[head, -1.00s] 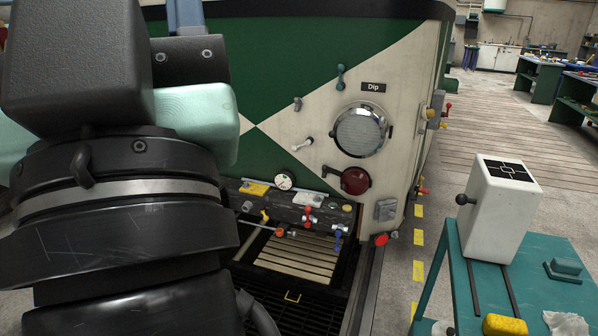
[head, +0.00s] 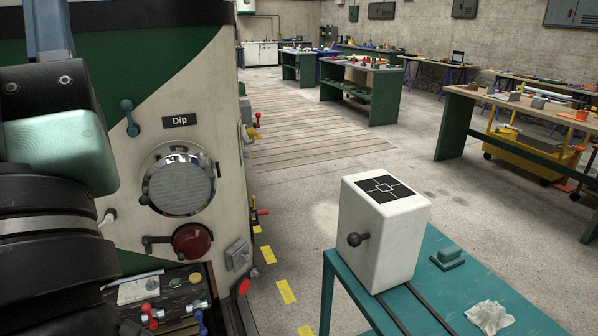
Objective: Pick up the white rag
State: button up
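A crumpled white rag (head: 489,317) lies on the teal bench (head: 465,285) at the bottom right of the head view. It sits near the frame's lower edge, to the right of two dark rails. My arm fills the left edge of the view. My gripper's fingers are not in view, so I cannot see what they hold.
A white box with a black-patterned top and a side knob (head: 385,235) stands on the bench's rails. A small teal block (head: 448,256) lies behind the rag. The tram front (head: 120,180) is at left. Open floor and workbenches (head: 362,88) lie beyond.

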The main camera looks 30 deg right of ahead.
aim_at(490, 316)
jog(key=i+z, duration=0.15)
jog(key=z, duration=0.25)
jog(key=i+z, duration=0.1)
jog(key=z, duration=0.35)
jog(key=i+z, duration=0.15)
jog(key=z, duration=0.25)
jog(key=i+j+z, duration=0.1)
jog(key=z, duration=0.35)
jog(key=i+z, duration=0.2)
jog(key=z, duration=0.2)
jog(key=i+j+z, duration=0.1)
jog(key=z, duration=0.3)
jog(key=i+j+z, duration=0.15)
jog(key=i+z, duration=0.2)
jog(key=i+j+z, duration=0.15)
jog(key=z, duration=0.25)
